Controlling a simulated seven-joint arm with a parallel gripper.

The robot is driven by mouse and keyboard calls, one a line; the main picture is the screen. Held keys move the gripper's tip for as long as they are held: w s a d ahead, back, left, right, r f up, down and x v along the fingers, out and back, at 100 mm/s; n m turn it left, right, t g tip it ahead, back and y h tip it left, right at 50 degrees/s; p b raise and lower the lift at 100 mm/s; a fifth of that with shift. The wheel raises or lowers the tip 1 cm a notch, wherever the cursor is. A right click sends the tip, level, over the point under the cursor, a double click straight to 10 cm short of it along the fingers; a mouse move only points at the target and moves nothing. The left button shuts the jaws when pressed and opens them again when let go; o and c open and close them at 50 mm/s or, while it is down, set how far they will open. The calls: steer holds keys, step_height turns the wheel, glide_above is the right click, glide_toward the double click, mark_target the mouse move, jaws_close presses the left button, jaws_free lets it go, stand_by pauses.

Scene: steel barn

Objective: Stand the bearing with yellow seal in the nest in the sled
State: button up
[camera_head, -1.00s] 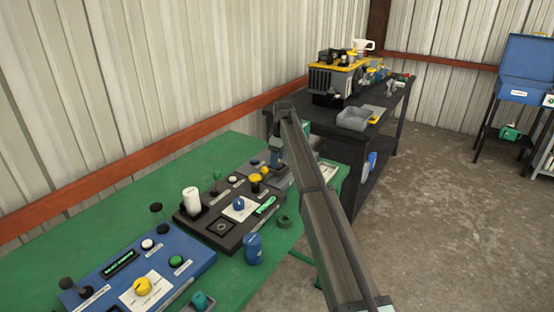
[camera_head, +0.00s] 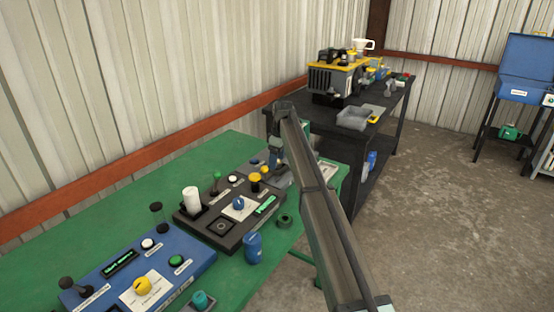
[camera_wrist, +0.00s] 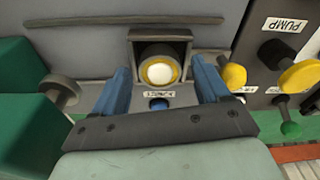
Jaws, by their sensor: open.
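A round part with a yellow ring and a pale centre, which looks like the bearing with yellow seal (camera_wrist: 159,73), stands face-on in a dark square frame, apparently the nest (camera_wrist: 160,34), in the wrist view. The frame stands on a grey metal unit, apparently the sled (camera_wrist: 90,42). My gripper (camera_wrist: 160,68) is open, its blue fingers apart on either side of the bearing. I cannot tell whether they touch it. In the head view my gripper (camera_head: 275,158) is at the far end of the green bench, and my arm hides much of that spot.
Beside the sled is a black panel (camera_head: 221,227) with knobs, a white cylinder and a lit display. A blue panel (camera_head: 150,262) is nearer. A blue cylinder (camera_head: 253,248) and a green ring (camera_head: 285,221) stand by the bench edge. A dark table (camera_head: 340,135) is beyond.

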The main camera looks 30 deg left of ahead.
mark_target(280, 162)
step_height(280, 162, up, 12)
steer(key=d, duration=0.1)
steer(key=shift+d, duration=0.2)
steer(key=shift+w, duration=0.15)
stand_by(0.4)
